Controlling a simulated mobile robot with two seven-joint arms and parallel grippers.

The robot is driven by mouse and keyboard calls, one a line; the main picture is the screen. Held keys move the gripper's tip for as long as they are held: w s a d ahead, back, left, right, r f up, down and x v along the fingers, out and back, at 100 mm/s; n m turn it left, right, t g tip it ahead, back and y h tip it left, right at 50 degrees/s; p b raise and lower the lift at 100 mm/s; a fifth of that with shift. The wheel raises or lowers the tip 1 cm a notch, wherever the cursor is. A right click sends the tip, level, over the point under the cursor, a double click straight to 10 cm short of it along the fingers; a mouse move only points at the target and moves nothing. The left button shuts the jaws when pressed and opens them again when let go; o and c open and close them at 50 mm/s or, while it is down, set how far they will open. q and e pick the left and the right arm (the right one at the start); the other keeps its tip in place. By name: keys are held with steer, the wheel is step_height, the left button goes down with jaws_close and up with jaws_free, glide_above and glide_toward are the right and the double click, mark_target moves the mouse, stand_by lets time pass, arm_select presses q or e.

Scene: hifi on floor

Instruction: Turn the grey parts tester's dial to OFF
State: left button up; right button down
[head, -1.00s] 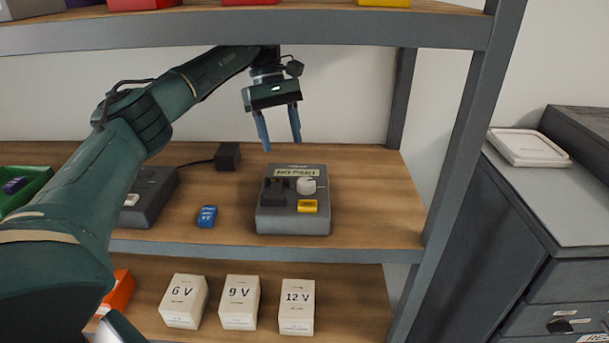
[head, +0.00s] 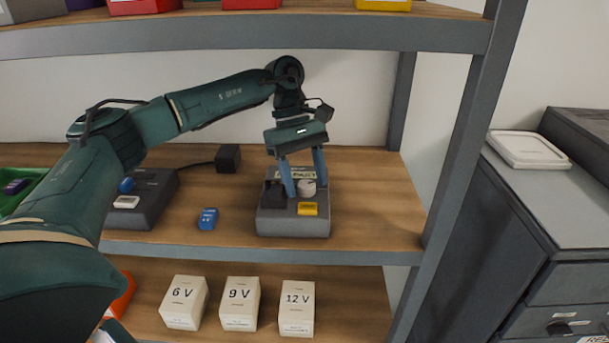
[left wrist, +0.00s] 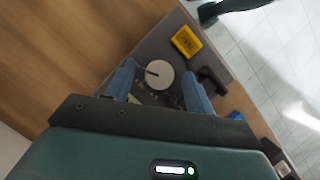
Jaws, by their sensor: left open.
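The grey parts tester (head: 265,226) stands on the middle shelf, with a white round dial (head: 306,188), a dark block at its left and a yellow piece (head: 307,209) at its front. My left gripper (head: 306,190) is open, pointing down over the tester, its two blue fingers on either side of the dial. In the left wrist view the white dial (left wrist: 160,74) with a dark pointer mark lies between and slightly beyond the fingertips (left wrist: 158,80). I cannot tell whether the fingers touch it. Dial markings are not legible. My right gripper is not in view.
A dark charger-like box (head: 152,205), a blue piece (head: 208,219) and a black plug block (head: 228,158) are left of the tester. The upper shelf (head: 440,30) is above my arm. White voltage boxes (head: 240,304) stand below. Bare shelf lies right of the tester.

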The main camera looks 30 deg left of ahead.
arm_select(q)
steer(key=shift+c, duration=0.2)
steer(key=c, duration=0.9)
steer(key=shift+c, duration=0.2)
